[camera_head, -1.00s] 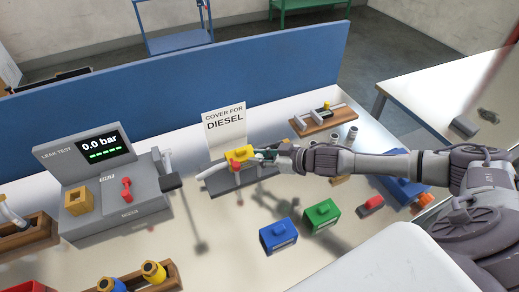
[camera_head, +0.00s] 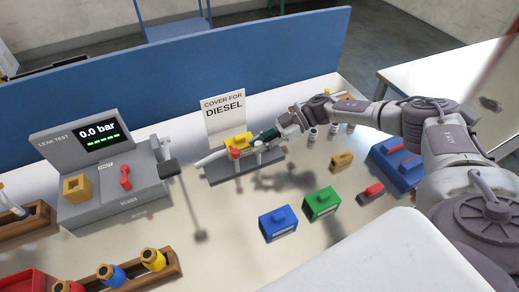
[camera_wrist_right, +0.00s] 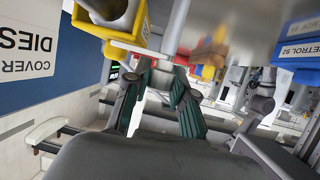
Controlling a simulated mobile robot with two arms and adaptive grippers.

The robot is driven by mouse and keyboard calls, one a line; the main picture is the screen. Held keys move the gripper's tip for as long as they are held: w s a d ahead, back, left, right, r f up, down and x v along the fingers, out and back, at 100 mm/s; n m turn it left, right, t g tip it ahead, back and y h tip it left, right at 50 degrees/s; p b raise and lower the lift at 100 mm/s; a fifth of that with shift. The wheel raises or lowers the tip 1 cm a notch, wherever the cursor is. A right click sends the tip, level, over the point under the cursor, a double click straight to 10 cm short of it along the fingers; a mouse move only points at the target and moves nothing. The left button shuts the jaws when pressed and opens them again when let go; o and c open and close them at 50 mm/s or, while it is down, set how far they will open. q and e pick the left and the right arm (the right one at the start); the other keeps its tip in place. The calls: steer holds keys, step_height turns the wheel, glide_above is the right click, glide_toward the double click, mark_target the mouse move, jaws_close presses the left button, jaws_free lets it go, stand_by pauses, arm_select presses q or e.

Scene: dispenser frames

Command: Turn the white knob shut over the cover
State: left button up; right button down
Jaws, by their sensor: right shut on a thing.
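The white knob (camera_head: 258,145) is at the right end of a grey fixture (camera_head: 225,178), beside the yellow cover (camera_head: 236,141). My right gripper (camera_head: 263,137) comes in from the right and is shut at the knob, which its fingers partly hide. In the right wrist view, a white bar with a red edge (camera_wrist_right: 143,48) lies at the tips of the green-padded fingers (camera_wrist_right: 163,82), close to the yellow cover (camera_wrist_right: 112,18). A small red part (camera_head: 235,153) stands in front of the cover. The knob's exact angle is hard to tell.
A sign reading "COVER FOR DIESEL" (camera_head: 224,108) stands behind the fixture. The leak tester (camera_head: 105,190) at left reads 0.0 bar. Blue (camera_head: 279,224) and green (camera_head: 321,204) blocks stand in front at right. A blue partition (camera_head: 150,95) closes off the back.

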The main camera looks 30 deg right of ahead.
steer(key=shift+n+g+b, duration=0.9)
steer(key=shift+g+b, duration=0.1)
steer(key=shift+b, duration=0.05)
steer(key=shift+r, duration=0.1)
steer(key=c, duration=1)
jaws_free()
steer(key=shift+a, duration=0.1)
steer(key=shift+o, duration=0.2)
steer(key=shift+d, duration=0.25)
steer(key=v, duration=1.1)
steer(key=shift+d, duration=0.3)
